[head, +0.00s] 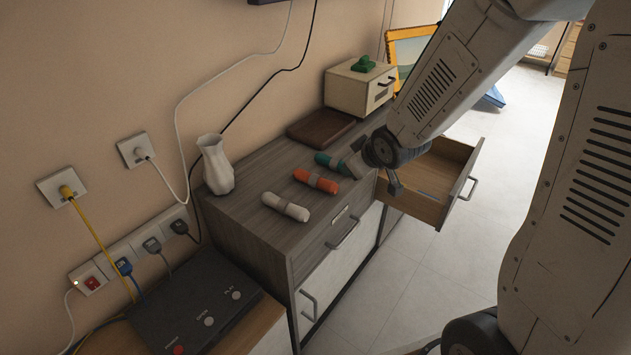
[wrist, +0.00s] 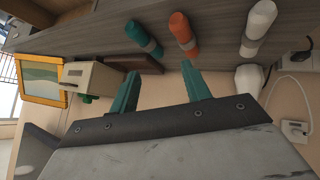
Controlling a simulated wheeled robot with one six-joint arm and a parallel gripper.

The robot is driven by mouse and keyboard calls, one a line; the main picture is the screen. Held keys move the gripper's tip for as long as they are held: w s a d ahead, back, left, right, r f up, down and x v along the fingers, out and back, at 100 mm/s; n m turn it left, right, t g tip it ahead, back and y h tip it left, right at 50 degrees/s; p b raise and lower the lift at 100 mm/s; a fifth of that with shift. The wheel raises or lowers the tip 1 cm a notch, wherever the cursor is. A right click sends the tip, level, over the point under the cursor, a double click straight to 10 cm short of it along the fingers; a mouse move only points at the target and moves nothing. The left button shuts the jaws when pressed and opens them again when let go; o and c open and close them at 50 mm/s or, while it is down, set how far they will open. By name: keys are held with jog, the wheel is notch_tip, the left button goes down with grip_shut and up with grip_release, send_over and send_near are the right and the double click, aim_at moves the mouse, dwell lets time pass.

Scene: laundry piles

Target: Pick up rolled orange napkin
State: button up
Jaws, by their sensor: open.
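The rolled orange napkin (head: 316,180) lies on the grey wood cabinet top with a pale band around its middle. A white roll (head: 285,207) is on its left and a teal roll (head: 329,160) is on its right, towards the back. In the wrist view the orange napkin (wrist: 183,33) is beyond the fingertips, above the right finger. My gripper (wrist: 160,70) is open and empty, its two teal fingers apart. It is not touching the napkin. In the head view my arm comes from the right and its end is beside the teal roll; the fingers are hard to make out.
A white vase (head: 217,167) stands at the cabinet's left back. An open drawer (head: 430,180) juts out under my arm. Cables hang along the wall.

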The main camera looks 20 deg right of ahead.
aim_at(318, 180)
jog(key=w+a+f+y, duration=0.1)
jog(key=f, duration=0.1)
jog(key=w+a+f+n+t+y, duration=0.1)
jog(key=f, duration=0.2)
jog(key=w+a+f+n+t+y, duration=0.1)
jog(key=f, duration=0.1)
jog(key=shift+w+a+f, duration=0.25)
jog(key=shift+a+f, duration=0.1)
jog(key=shift+a, duration=0.05)
jog(key=shift+w+a+f+n+t+y, duration=0.15)
jog(key=shift+a+f+n+t+y, duration=0.15)
jog(key=shift+a+f+n+y, duration=0.15)
jog(key=x, duration=0.7)
jog(key=shift+w+d+f, duration=0.15)
jog(key=shift+w+f, duration=0.05)
jog(key=shift+w, duration=0.1)
jog(key=c, duration=0.8)
